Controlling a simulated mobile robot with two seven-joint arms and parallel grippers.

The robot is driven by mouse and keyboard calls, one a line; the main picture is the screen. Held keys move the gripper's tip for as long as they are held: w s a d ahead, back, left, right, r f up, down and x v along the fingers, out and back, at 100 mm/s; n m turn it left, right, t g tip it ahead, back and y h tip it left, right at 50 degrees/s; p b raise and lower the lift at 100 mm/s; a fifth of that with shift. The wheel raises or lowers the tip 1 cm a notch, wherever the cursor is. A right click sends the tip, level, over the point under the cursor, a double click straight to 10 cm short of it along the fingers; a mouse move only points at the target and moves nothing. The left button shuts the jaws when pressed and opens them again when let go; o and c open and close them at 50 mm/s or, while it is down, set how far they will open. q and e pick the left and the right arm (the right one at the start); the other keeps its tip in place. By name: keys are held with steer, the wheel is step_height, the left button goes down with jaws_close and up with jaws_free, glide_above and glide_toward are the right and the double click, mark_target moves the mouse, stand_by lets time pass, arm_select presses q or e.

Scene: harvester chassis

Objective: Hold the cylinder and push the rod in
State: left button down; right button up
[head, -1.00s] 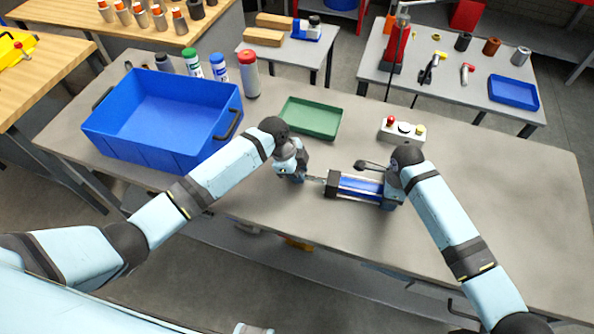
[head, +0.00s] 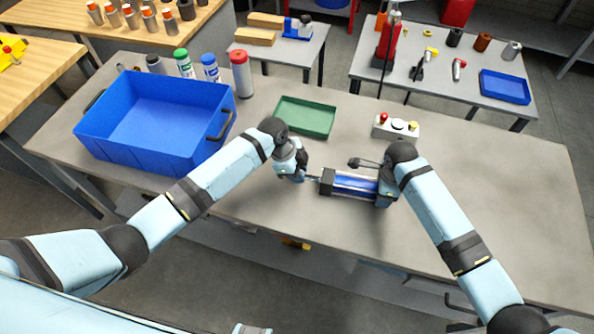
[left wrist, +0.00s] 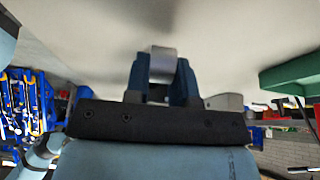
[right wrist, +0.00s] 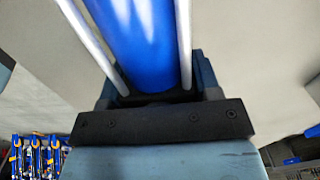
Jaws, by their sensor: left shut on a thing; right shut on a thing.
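The cylinder (head: 352,185) has a blue barrel with silver tie rods and dark end caps. It lies level at the middle of the grey workbench. My right gripper (head: 384,193) is shut on its right end; the right wrist view shows the blue barrel (right wrist: 137,40) running out from between the fingers. The rod (head: 313,178) comes out of the cylinder's left end, and only a short length shows. My left gripper (head: 298,176) is shut on the rod's end; the left wrist view shows a grey metal piece (left wrist: 162,62) between the fingers.
A green tray (head: 305,117) lies behind the grippers. A button box (head: 397,127) stands behind the cylinder. A large blue bin (head: 150,120) stands at left, with several bottles behind it. The bench (head: 480,190) is clear on the right.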

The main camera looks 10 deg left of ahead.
mark_target(315, 178)
arm_select(q)
steer(key=shift+d+r, duration=0.1)
steer(key=shift+d, duration=2.05)
arm_select(e)
steer(key=shift+a, duration=0.15)
stand_by(0.8)
arm_select(q)
steer(key=c, duration=0.9)
jaws_free()
steer(key=shift+s, duration=0.1)
steer(key=v, duration=1.2)
steer(key=shift+a, duration=0.25)
arm_select(e)
steer(key=o, duration=1.4)
steer(key=shift+c, duration=0.2)
